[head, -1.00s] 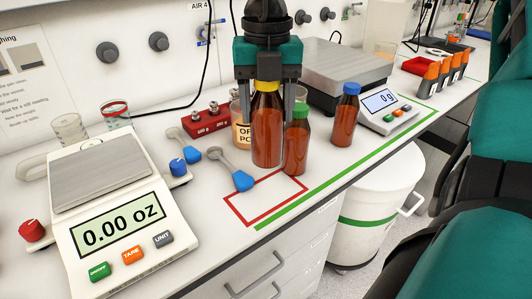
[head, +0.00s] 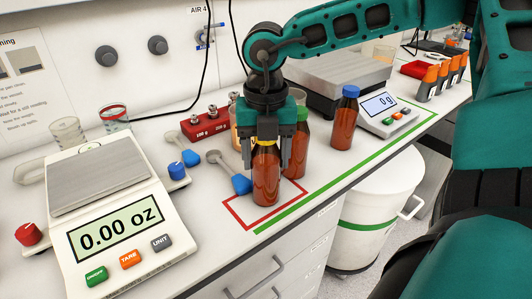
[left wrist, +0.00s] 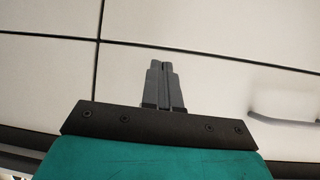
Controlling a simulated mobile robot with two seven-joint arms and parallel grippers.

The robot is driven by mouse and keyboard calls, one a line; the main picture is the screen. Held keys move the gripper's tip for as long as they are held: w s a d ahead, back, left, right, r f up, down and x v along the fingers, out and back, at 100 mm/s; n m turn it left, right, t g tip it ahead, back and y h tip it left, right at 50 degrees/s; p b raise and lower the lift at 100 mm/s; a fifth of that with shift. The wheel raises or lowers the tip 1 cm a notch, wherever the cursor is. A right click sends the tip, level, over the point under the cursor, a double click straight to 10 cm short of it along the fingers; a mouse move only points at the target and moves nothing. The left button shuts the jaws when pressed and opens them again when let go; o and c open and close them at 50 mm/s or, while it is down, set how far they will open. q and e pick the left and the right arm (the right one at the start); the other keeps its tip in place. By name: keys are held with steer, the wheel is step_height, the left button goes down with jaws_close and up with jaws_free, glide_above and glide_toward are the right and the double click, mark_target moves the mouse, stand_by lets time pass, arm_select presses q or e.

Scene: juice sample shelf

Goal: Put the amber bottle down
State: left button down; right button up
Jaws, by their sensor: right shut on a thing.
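My right gripper (head: 266,160) is shut on the amber bottle with the yellow cap (head: 266,180), gripping it near the top. The bottle is upright, its base within the red-outlined square (head: 238,219) in the head view. I cannot tell whether the base touches the bench. The gripper hides most of the cap. My left gripper shows in the left wrist view (left wrist: 165,82), its fingers together and empty, in front of pale cabinet fronts.
A green-capped bottle (head: 296,160) stands close behind the held one, and a blue-capped bottle (head: 343,122) farther right. A blue-ended scoop (head: 240,184) lies to the left. A scale (head: 112,215) reads 0.00 oz. A green stripe (head: 325,188) runs along the bench edge.

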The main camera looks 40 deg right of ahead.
steer(key=o, duration=1.4)
steer(key=shift+f, duration=0.1)
steer(key=shift+c, duration=0.2)
step_height(320, 180, up, 12)
steer(key=shift+r+p, duration=0.15)
steer(key=shift+p, duration=0.45)
